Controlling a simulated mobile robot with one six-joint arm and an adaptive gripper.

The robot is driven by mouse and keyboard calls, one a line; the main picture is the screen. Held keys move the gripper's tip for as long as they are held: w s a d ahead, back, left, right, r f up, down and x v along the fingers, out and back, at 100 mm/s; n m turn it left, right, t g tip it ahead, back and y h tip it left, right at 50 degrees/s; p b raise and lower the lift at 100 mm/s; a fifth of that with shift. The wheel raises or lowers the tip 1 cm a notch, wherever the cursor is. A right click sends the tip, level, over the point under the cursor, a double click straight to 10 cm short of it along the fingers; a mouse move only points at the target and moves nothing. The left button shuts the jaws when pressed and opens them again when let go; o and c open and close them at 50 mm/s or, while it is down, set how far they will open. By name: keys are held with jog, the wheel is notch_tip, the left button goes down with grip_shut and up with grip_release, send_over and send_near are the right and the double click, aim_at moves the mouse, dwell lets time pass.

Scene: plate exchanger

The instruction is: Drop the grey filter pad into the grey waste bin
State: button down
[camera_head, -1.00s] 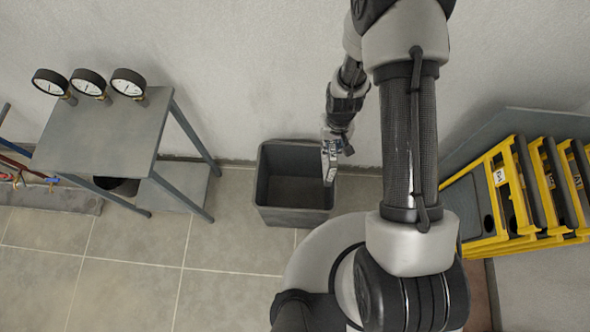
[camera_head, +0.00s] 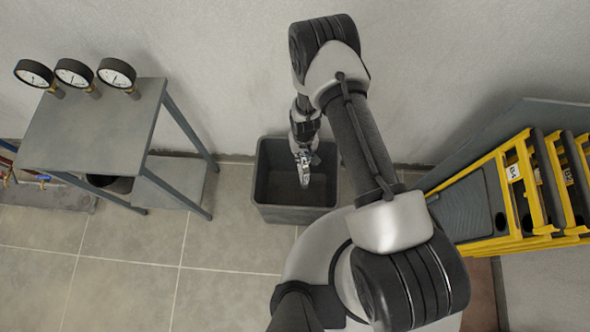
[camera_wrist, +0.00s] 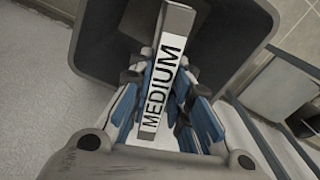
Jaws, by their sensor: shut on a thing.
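The grey waste bin (camera_head: 285,215) stands on the floor against the wall, open at the top. Its dark inner walls fill the upper part of the wrist view (camera_wrist: 105,35). My gripper (camera_head: 304,172) points down over the bin's opening. In the wrist view my gripper (camera_wrist: 168,105) is shut on a slim grey pad (camera_wrist: 166,75) with a white label reading "MEDIUM". The pad lies between the blue-faced fingers, and its far end points into the bin. I see nothing else in the bin, though my arm and the pad hide part of it.
A grey table (camera_head: 95,130) with three gauges (camera_head: 75,73) stands to the left. A yellow-framed rack of plates (camera_head: 510,190) stands to the right. Tiled floor (camera_head: 130,265) is clear in front of the table and bin.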

jog(key=shift+f+b, duration=0.4)
jog(key=shift+f, duration=0.55)
jog(key=c, duration=1.4)
grip_release()
notch_tip(320, 180, up, 12)
jog(key=shift+r, duration=0.1)
